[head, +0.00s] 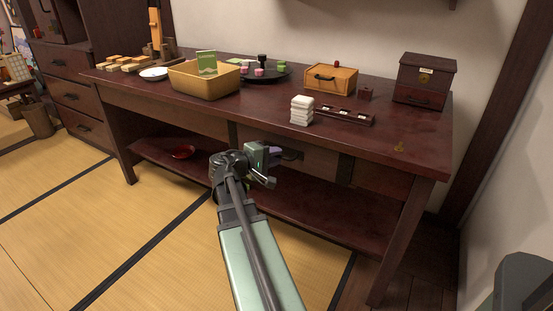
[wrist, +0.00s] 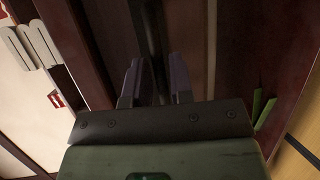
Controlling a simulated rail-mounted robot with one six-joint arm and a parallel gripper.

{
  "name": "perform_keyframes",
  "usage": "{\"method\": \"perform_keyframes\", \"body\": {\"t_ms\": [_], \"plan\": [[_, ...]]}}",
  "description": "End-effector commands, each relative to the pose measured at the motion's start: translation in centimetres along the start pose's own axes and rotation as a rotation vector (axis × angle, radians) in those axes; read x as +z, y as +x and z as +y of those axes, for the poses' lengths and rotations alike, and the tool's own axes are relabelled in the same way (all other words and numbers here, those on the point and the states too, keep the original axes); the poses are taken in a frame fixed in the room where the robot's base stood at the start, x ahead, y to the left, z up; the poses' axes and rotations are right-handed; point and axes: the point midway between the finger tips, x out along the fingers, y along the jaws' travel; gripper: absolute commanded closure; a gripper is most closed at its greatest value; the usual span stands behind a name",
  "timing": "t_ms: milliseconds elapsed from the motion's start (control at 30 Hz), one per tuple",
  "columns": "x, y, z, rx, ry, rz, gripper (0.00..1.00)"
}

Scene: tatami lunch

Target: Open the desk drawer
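The dark red-brown desk (head: 225,110) stands along the wall. Below its top, a brownish drawer front (head: 320,164) shows between two darker uprights, partly hidden by my arm and gripper. It looks flush with the desk front. My gripper (head: 291,155) is at the left part of this drawer front. In the wrist view its two purple-grey fingers (wrist: 155,82) stand apart, one on each side of a dark bar-like strip (wrist: 148,30). I cannot tell whether this strip is the drawer handle or whether the fingers touch it.
On the desktop are a tan basket (head: 203,84), a round dark tray (head: 272,75), a white stack (head: 301,110), a small wooden drawer box (head: 330,78) and a dark chest (head: 424,80). The tatami floor in front is clear.

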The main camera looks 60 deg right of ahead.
Motion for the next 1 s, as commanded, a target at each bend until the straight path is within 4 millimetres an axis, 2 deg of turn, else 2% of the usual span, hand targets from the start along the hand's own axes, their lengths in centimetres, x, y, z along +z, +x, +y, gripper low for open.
{"method": "perform_keyframes", "body": {"t_ms": [100,333,467,500,833,1000], "plan": [[-0.01,0.97,-0.04,0.000,0.000,0.000,0.79],[0.01,1.04,0.01,-0.001,0.000,0.001,0.79],[0.01,1.02,0.01,-0.001,0.000,0.001,0.99],[0.01,1.02,0.01,-0.001,0.000,0.001,1.00],[0.10,1.02,0.00,-0.001,0.001,-0.001,1.00],[0.76,1.22,-0.02,-0.002,0.003,-0.015,1.00]]}}
